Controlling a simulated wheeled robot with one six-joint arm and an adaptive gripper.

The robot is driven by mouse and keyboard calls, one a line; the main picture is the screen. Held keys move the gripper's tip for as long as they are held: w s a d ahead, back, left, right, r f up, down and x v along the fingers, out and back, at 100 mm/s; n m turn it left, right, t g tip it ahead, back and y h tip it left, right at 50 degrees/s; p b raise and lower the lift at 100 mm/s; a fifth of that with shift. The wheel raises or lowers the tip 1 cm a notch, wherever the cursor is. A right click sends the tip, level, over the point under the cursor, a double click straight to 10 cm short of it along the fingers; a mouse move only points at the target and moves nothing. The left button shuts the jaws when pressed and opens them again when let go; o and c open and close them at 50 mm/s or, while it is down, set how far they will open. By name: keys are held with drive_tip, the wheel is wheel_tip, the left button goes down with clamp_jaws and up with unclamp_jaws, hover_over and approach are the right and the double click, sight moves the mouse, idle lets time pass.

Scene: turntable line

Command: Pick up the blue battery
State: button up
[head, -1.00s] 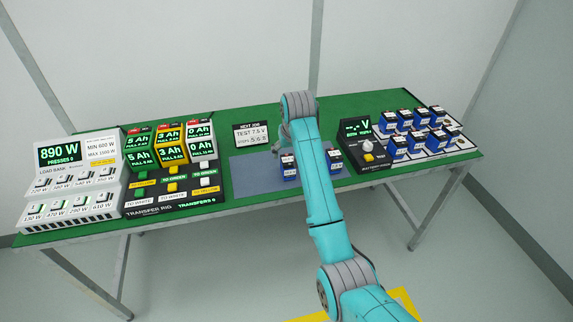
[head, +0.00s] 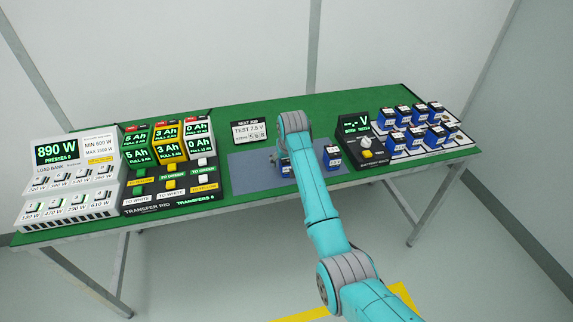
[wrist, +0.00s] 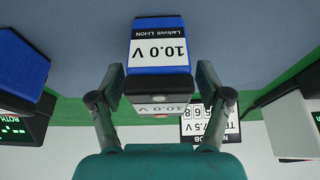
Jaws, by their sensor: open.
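A blue battery (wrist: 158,50) with a white label reading 10.0 V, upside down in the wrist view, is between the fingers of my gripper (wrist: 160,82). The fingers are open, one on each side of it; I cannot tell whether either touches it. In the head view this battery (head: 286,170) stands on the grey-blue mat (head: 252,180), partly hidden by my arm. A second blue battery (head: 332,158) stands on the mat to its right and shows at the left edge of the wrist view (wrist: 22,68).
A battery tester (head: 367,150) is right of the mat, beside several blue batteries on white stands (head: 440,147). A job card (head: 249,132) stands behind the mat. The transfer rig (head: 168,197) and load bank (head: 70,190) are at left. The green table's back (head: 350,103) is clear.

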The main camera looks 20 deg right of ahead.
drive_tip(key=shift+w+f, duration=0.1)
drive_tip(key=shift+f, duration=0.2)
drive_tip(key=shift+r, duration=0.1)
clamp_jaws()
